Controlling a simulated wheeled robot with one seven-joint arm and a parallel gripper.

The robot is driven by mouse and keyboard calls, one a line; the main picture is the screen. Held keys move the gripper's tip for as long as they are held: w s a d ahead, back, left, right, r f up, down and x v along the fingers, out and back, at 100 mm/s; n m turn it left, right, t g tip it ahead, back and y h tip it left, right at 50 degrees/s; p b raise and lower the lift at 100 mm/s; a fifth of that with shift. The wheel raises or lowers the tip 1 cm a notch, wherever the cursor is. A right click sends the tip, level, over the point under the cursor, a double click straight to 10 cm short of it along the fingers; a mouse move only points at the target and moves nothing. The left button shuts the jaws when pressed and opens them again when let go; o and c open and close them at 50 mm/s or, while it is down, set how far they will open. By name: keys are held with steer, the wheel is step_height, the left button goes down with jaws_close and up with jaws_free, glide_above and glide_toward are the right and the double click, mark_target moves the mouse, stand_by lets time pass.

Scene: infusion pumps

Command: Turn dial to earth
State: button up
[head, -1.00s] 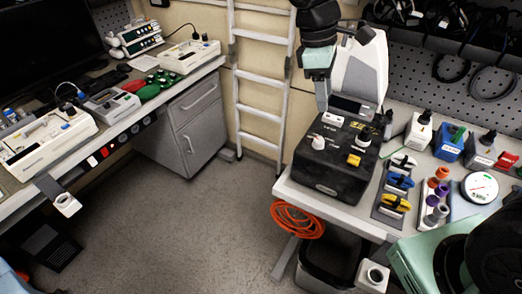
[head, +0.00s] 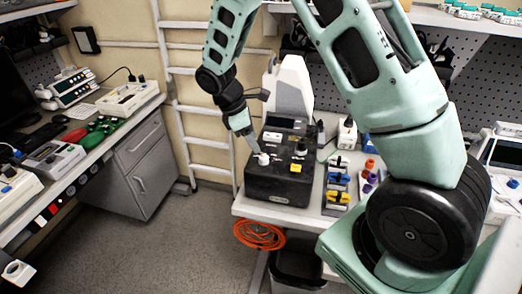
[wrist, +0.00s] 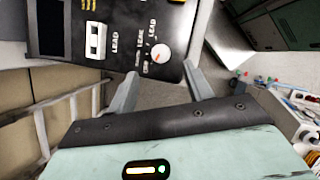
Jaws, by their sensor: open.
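A black tester box (head: 275,186) stands on the right-hand bench with a white dial (head: 263,159) on its top. In the wrist view the white dial (wrist: 161,53) shows an orange-red mark and sits among small white labels. Two of these read LEAD and LEAK; others are too small to read surely. My gripper (wrist: 163,74) is open, its two fingers pointing at the dial from either side and just short of it. In the head view my gripper (head: 255,148) is at the dial; whether it touches is unclear.
A white rocker switch (wrist: 96,40) is beside the dial. A yellow button (head: 296,168) and a black-topped knob (head: 300,148) are also on the box. Coloured clamps (head: 337,187) lie to its right. A ladder (head: 188,105) stands behind left. The floor at left is clear.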

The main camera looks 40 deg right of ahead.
mark_target(264, 156)
steer(key=p+x, duration=0.1)
steer(key=x, duration=0.6)
steer(key=c, duration=1)
